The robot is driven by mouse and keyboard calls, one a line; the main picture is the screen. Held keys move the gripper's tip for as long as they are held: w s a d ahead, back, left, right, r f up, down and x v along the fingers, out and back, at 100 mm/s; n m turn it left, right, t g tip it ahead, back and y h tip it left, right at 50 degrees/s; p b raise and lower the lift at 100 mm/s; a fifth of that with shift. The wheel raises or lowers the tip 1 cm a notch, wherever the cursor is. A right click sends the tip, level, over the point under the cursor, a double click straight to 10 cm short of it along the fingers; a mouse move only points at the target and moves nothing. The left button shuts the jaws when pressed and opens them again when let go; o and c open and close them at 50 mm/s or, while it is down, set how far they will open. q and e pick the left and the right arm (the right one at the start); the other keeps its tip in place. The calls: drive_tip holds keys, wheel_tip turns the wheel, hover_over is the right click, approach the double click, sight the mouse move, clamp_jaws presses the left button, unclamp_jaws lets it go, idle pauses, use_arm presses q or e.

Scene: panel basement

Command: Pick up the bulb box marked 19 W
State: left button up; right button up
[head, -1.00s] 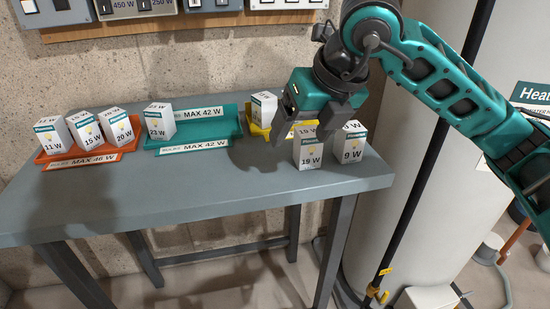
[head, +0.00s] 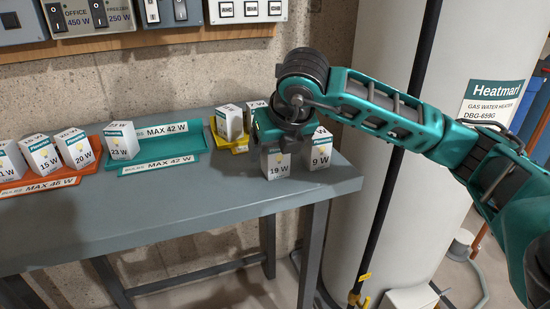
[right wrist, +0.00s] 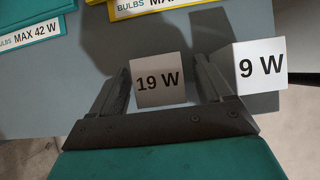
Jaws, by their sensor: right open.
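The bulb box marked 19 W (head: 277,166) stands upright near the right front of the grey table. In the right wrist view its top (right wrist: 158,80) shows its 19 W label. My right gripper (head: 279,146) is above it, pointing down, and hides its upper part in the head view. In the right wrist view my open right gripper (right wrist: 164,88) has one finger on each side of the 19 W box, with a small gap at each side. The right finger lies between it and the 9 W box (right wrist: 261,64). My left gripper is not seen.
The 9 W box (head: 319,150) stands close on the right. A yellow tray (head: 240,147) with boxes is behind. A teal tray (head: 180,147) holds the 23 W box, and an orange tray (head: 92,168) holds several boxes. The table (head: 170,213) is clear in front.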

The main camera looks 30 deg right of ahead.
drive_tip(key=shift+x, duration=1.2)
drive_tip(key=c, duration=1)
